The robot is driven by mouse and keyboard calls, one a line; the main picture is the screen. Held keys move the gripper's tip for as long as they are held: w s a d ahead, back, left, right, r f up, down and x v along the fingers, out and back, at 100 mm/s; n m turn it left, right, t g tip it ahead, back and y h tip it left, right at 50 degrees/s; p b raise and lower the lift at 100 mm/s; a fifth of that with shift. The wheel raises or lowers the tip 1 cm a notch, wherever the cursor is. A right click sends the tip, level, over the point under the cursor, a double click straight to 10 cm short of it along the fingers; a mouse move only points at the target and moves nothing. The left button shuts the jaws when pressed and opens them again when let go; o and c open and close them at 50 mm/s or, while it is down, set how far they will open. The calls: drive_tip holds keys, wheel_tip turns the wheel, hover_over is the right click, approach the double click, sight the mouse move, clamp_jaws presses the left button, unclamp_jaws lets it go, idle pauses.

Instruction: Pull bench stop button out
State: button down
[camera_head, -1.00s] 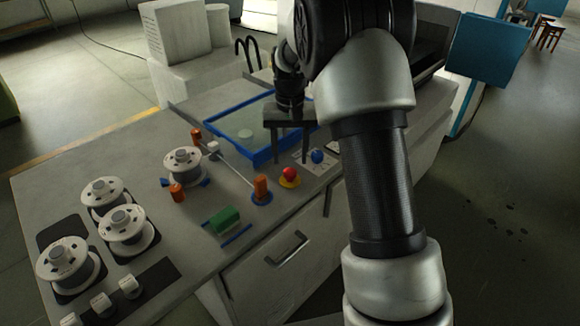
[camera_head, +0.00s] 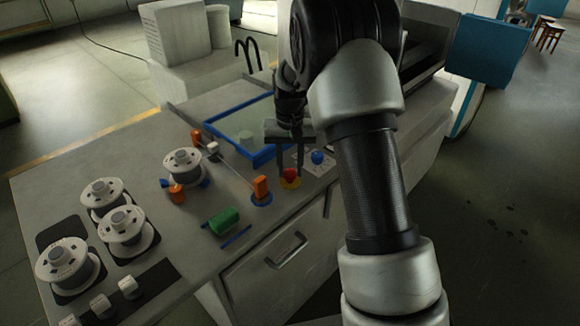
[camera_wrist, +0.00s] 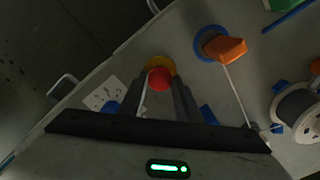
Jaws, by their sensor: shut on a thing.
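The red stop button (camera_head: 290,173) sits on its yellow base (camera_head: 289,183) near the front edge of the bench top. In the wrist view the red button (camera_wrist: 160,79) shows between the finger ends, with the yellow base (camera_wrist: 161,62) just beyond it. My gripper (camera_head: 290,170) points down over the button, and its two fingers stand on either side of the red head. In the wrist view my gripper (camera_wrist: 160,83) is shut on the red button. The contact faces of the fingers are partly hidden.
A blue knob (camera_head: 317,157) on a white plate is close right of the button. An orange lever (camera_head: 261,187) stands close left. A blue-framed tray (camera_head: 262,159) lies behind. A green block (camera_head: 224,221) and several wire spools (camera_head: 126,229) are farther left.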

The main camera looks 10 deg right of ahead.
sight(290, 172)
drive_tip(key=shift+r+p, duration=0.4)
drive_tip(key=shift+r, duration=0.25)
drive_tip(key=shift+w, duration=0.1)
drive_tip(key=c, duration=1.3)
unclamp_jaws()
wheel_tip(290, 172, up, 17)
drive_tip(key=shift+r+p, duration=0.2)
drive_tip(key=shift+p, duration=0.2)
